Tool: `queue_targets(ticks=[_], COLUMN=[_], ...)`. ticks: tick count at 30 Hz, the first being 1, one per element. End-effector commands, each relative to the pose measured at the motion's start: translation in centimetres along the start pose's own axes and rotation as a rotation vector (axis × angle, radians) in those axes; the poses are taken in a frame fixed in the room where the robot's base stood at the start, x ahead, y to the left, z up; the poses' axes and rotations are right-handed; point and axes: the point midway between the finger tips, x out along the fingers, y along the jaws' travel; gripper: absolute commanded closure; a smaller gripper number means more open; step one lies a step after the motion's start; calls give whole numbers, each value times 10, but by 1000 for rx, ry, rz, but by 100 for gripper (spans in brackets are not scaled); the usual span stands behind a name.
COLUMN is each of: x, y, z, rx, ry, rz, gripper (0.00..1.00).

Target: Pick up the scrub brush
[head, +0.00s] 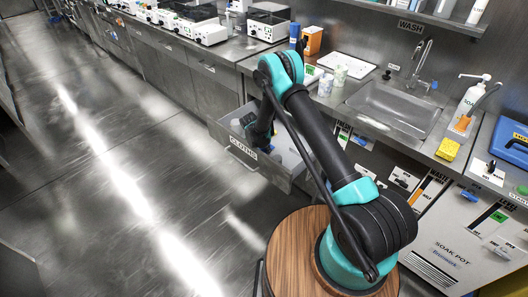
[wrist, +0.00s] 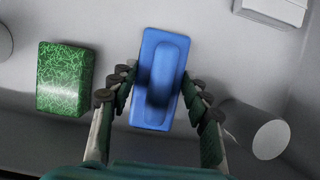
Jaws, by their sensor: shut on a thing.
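The scrub brush (wrist: 158,70) is a blue rectangular block with a raised rounded handle, in the middle of the wrist view. My gripper (wrist: 160,92) has a finger on each long side of it and is shut on it. In the head view my arm reaches down into the open drawer labelled CLOTHS (head: 240,150). My arm hides much of the drawer's inside there. I cannot tell whether the brush still touches the drawer floor.
A green scouring pad (wrist: 64,79) lies left of the brush in the wrist view. A white cylinder (wrist: 262,130) lies to the right, and a white box (wrist: 272,10) at the upper right. The steel counter with a sink (head: 395,108) stands beyond the drawer.

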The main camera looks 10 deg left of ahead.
Motion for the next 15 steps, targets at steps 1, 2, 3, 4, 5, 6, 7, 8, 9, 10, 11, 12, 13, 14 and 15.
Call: queue_targets(ticks=[1,2,3,4,5,6,7,8,9,10,11,12,13,14,15], x=[0,0,0,0,0,0,0,0,-1,-2,-3,-4,-6,-8,-11], y=[0,0,0,0,0,0,0,0,0,0,0,0,0,0,0], z=[0,0,0,0,0,0,0,0,0,1,1,2,2,3,5], rx=[0,0,0,0,0,0,0,0,0,0,0,0,0,0,0], ry=[0,0,0,0,0,0,0,0,0,0,0,0,0,0,0], rz=[0,0,0,0,0,0,0,0,0,0,0,0,0,0,0], gripper=[82,83,84,84,84,84,84,84,84,84,84,84,84,84,84])
